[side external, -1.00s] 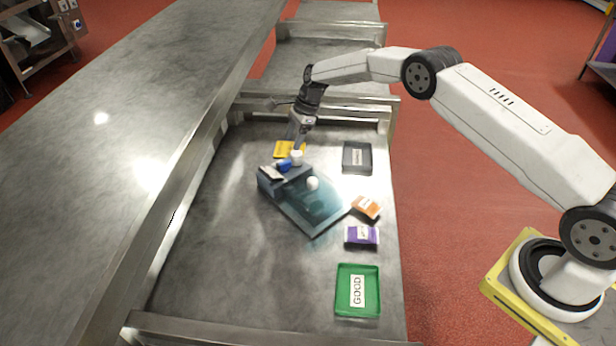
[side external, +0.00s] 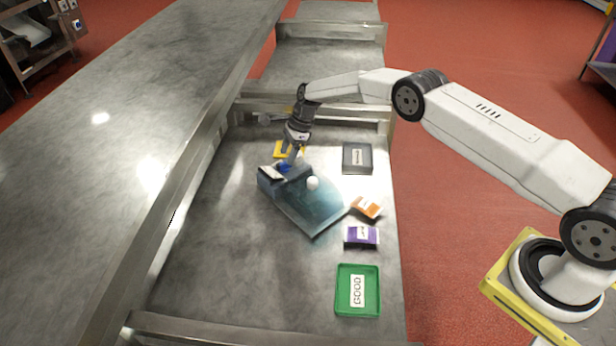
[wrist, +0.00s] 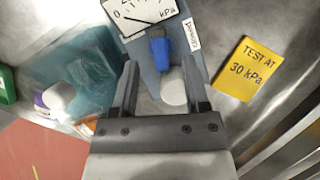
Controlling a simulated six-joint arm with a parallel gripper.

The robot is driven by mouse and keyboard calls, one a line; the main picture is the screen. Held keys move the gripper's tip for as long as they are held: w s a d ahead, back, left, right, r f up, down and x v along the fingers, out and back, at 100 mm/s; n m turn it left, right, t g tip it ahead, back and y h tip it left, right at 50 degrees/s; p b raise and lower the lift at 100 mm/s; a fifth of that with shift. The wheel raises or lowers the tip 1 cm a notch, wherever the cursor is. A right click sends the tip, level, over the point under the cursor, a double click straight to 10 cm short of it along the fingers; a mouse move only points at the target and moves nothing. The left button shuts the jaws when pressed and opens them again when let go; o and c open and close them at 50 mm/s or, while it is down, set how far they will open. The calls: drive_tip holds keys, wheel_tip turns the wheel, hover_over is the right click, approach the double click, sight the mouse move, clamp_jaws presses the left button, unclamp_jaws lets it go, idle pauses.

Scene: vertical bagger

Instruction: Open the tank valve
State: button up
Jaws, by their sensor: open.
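The clear blue-teal tank (side external: 318,207) lies on the metal table, with a dark block (side external: 290,183) at its upper left end. The blue valve handle (side external: 284,167) is on this block; the wrist view shows the handle (wrist: 160,48) beside a small label that seems to read closed (wrist: 192,35). A white gauge (wrist: 143,14) marked kPa sits by it. My gripper (wrist: 159,63) is open, its fingertips on either side of the handle's near end in that picture; contact cannot be told. A white round knob (wrist: 173,88) shows between the fingers.
A yellow note (wrist: 247,68) reads TEST AT 30 kPa. A black tray (side external: 346,158) stands right of the block. Orange (side external: 366,207) and purple (side external: 361,236) packs lie right of the tank. A green tray (side external: 342,290) marked GOOD is at the front. The table left of the tank is clear.

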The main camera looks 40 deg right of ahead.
sight(284, 166)
drive_tip(key=shift+x, duration=1.4)
drive_tip(key=shift+c, duration=0.2)
clamp_jaws()
